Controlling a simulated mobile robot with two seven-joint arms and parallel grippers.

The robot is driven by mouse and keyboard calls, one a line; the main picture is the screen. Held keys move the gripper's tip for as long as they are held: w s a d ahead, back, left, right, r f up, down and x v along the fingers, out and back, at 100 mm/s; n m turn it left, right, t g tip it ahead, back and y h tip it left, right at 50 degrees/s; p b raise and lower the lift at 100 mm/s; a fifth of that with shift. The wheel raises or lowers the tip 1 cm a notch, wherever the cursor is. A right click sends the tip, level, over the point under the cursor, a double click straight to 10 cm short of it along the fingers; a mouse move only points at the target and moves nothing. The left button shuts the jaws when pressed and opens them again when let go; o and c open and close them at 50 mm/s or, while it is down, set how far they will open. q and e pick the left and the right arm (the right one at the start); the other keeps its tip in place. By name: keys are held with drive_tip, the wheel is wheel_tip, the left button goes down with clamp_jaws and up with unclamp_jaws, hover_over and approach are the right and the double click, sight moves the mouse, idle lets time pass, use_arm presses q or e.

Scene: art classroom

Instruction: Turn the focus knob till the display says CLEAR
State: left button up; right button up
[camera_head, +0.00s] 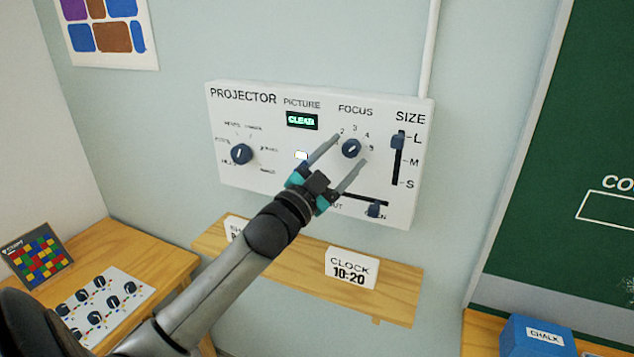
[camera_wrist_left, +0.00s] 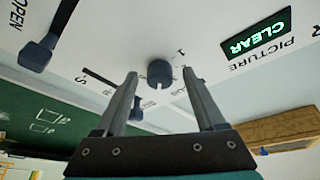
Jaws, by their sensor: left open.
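The focus knob (camera_head: 351,148) is a dark blue round dial under the FOCUS label on the white projector panel (camera_head: 230,105). The display (camera_head: 302,120) reads CLEAR in green; it also shows in the left wrist view (camera_wrist_left: 257,33). My left gripper (camera_head: 352,148) is open, with its two fingers apart on either side of the knob in the head view. In the left wrist view the knob (camera_wrist_left: 160,72) appears between the fingertips, with clear space on both sides. My right gripper is not in view.
The panel also has a left dial (camera_head: 241,154), a size slider (camera_head: 398,142) and a lower slider (camera_head: 374,209). Below is a wooden shelf (camera_head: 400,290) with a clock sign (camera_head: 351,268). A green chalkboard (camera_head: 570,130) is at the right.

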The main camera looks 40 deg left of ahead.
use_arm(q)
drive_tip(key=b+v, duration=0.2)
drive_tip(key=v, duration=1.2)
drive_tip(key=shift+s+b, duration=0.3)
drive_tip(key=shift+b, duration=0.05)
